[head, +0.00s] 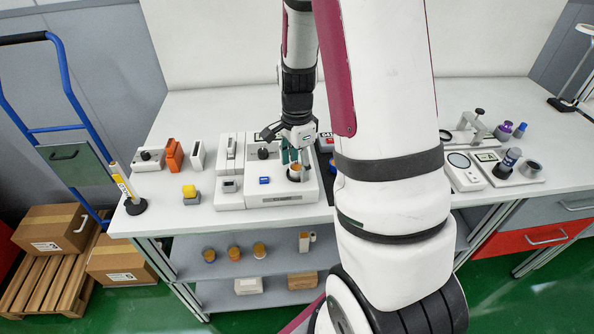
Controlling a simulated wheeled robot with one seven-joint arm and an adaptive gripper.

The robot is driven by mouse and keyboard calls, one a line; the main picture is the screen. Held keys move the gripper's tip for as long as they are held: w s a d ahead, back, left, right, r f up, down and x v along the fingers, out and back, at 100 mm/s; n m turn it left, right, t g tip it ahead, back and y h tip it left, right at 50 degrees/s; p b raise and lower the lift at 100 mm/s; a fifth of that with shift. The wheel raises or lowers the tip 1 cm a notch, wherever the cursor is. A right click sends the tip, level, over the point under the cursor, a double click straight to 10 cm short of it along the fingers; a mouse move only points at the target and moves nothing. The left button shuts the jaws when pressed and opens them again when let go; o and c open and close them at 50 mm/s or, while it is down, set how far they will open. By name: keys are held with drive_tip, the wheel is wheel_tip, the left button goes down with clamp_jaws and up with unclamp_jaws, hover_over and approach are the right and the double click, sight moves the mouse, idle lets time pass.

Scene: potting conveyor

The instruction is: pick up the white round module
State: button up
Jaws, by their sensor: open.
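A small round white piece with an orange-brown top (295,170) sits upright in a dark round recess of the white station (283,200) on the bench; it appears to be the white round module. My gripper (294,156) points down just above it, with its teal fingers apart and nothing seen held between them. The fingertips are close to the piece's top; I cannot tell whether they reach around it. My arm hides the bench area to the right of the station.
White units with knobs (264,151) stand behind and left of the recess. Fixtures (465,172) stand at the right. Orange-topped cups (234,253) sit on the shelf below.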

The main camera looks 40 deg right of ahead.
drive_tip(key=c, duration=1.2)
drive_tip(key=shift+c, duration=0.2)
